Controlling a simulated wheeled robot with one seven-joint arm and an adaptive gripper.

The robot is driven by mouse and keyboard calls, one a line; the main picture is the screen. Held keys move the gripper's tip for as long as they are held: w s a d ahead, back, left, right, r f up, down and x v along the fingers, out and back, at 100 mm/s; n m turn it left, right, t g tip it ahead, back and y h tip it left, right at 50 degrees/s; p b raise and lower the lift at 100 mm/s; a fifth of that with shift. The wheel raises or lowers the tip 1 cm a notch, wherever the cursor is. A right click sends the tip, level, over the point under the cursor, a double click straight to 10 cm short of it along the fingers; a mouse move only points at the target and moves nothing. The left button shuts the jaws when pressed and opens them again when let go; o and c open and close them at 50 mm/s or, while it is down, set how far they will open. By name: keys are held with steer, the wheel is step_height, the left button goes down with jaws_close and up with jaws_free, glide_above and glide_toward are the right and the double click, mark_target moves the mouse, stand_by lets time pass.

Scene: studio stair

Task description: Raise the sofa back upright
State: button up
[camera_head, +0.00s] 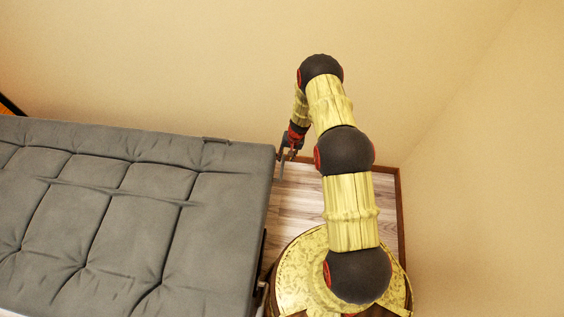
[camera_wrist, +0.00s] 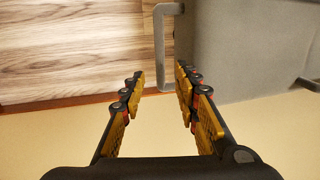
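The grey tufted sofa (camera_head: 110,215) lies flat at the left in the head view, its back down level with the seat. Its grey side fills the right of the wrist view (camera_wrist: 250,50). My gripper (camera_wrist: 160,82) is open, with a finger on each side of a grey bar-shaped handle (camera_wrist: 161,45) at the sofa's edge. The handle's end appears between or just beyond the fingertips; I cannot tell the depth. No contact is visible. In the head view my gripper (camera_head: 290,150) is beside the sofa's far right corner, small and partly hidden by my arm.
A second handle (camera_head: 216,140) lies on the sofa's far edge. A dark bracket (camera_head: 263,255) is on its near right side. Beige walls (camera_head: 180,60) stand close behind and at the right (camera_head: 490,160). A narrow strip of wood floor (camera_head: 310,200) is clear beside the sofa.

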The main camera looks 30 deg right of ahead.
mark_target(283, 165)
steer(key=f, duration=0.2)
steer(key=f+b, duration=0.1)
steer(key=f, duration=0.2)
steer(key=a+f+b, duration=0.1)
steer(key=f, duration=0.1)
steer(key=shift+w+a+f, duration=0.1)
steer(key=shift+w+f, duration=0.05)
steer(key=shift+w, duration=0.2)
steer(key=shift+c, duration=0.2)
steer(key=c, duration=0.7)
jaws_close()
